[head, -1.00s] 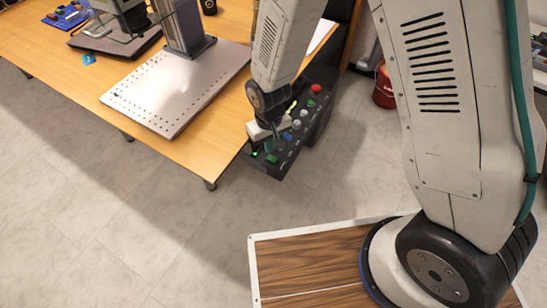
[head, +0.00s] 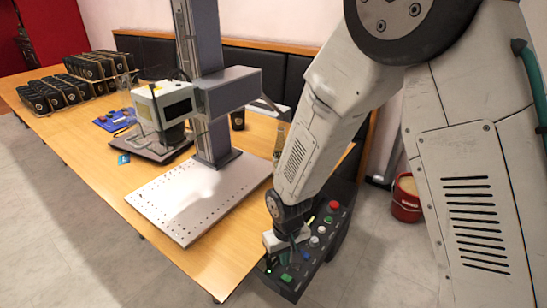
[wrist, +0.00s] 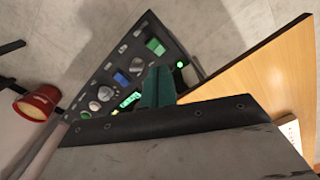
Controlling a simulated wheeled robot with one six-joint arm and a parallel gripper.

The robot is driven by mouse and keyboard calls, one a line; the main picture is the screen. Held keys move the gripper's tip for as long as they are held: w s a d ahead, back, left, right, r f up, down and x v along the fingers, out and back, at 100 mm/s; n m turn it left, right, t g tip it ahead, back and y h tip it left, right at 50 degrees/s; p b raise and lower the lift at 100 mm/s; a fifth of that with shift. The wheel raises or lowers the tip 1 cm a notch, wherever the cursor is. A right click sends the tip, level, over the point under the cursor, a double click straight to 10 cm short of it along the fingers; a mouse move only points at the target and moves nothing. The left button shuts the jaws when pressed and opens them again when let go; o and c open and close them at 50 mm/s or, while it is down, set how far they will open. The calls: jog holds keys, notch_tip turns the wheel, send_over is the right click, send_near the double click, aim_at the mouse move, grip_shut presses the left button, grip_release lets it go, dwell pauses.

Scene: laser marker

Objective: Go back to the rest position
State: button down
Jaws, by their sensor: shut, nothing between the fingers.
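My gripper shows in the wrist view as teal fingers (wrist: 157,86), closed together with nothing between them. They are over the control panel (wrist: 105,72), near its lit green buttons. In the head view my gripper (head: 294,252) is at the lower end of my white arm, just over the near left part of the black control panel (head: 318,258). The panel carries a red button (head: 334,205), several knobs and green buttons. A small green light glows at its near left corner. Whether the fingertips touch the panel cannot be told.
The wooden table (head: 100,160) holds the laser marker (head: 170,105) on its column, a perforated plate (head: 190,205) and rows of black items (head: 65,85). A red bucket (head: 406,200) stands on the floor at right. The floor at left is clear.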

jog(key=s+d+r+m, duration=0.1)
jog(key=s+d+r, duration=0.5)
jog(key=r, duration=0.4)
jog(key=s+d+r+m+t, duration=0.1)
jog(key=s+d+r+m, duration=0.1)
jog(key=s+d+r, duration=0.5)
jog(key=s+d+r+m, duration=0.1)
jog(key=s+d+r, duration=0.5)
jog(key=r, duration=0.8)
jog(key=shift+s+d+r, duration=0.25)
jog(key=shift+d, duration=0.75)
